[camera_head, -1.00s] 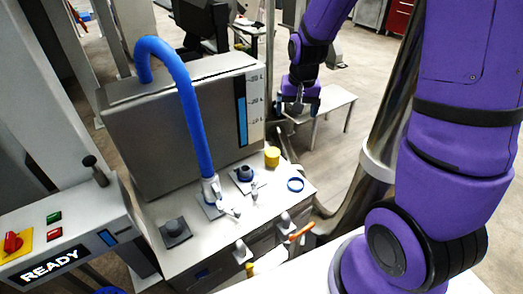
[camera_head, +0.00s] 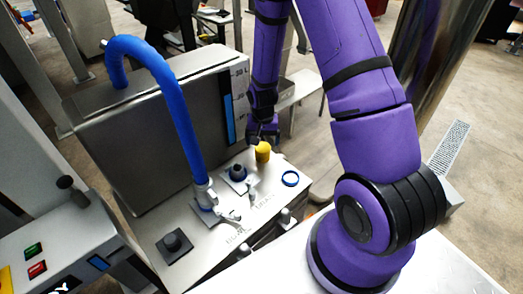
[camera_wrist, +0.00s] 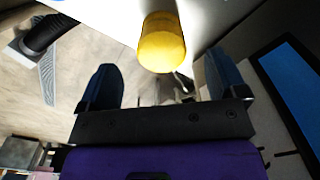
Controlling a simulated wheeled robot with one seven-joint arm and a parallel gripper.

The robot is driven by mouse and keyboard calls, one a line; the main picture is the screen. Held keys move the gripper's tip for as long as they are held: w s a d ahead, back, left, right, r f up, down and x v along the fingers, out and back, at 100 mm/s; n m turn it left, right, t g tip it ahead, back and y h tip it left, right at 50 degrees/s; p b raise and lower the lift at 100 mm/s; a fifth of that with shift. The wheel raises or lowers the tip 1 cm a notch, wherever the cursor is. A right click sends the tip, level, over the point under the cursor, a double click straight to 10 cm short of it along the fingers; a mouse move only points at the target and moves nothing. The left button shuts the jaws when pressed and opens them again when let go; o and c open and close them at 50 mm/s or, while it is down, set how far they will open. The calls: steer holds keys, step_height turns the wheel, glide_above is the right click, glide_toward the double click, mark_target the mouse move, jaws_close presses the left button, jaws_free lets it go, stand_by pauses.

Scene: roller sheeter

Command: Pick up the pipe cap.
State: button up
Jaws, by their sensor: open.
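The pipe cap looks to be the yellow cylinder (camera_head: 263,152) on the light top of the machine, near its back right edge. In the wrist view the yellow cap (camera_wrist: 161,43) lies ahead of the fingers, roughly in line with the gap between them. My gripper (camera_head: 263,130) is just behind and above the cap in the head view, pointing down. In the wrist view my gripper (camera_wrist: 162,88) is open, with dark blue fingers apart and nothing between them. The fingers do not appear to touch the cap.
A blue hose (camera_head: 180,120) arches down to a valve. A grey tank (camera_head: 160,130) with a blue level gauge (camera_head: 229,118) stands behind.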

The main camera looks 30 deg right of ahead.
mark_target(263, 148)
steer(key=shift+w+d+f, duration=0.1)
steer(key=shift+w+f, duration=0.05)
steer(key=shift+f, duration=3.55)
steer(key=c, duration=1)
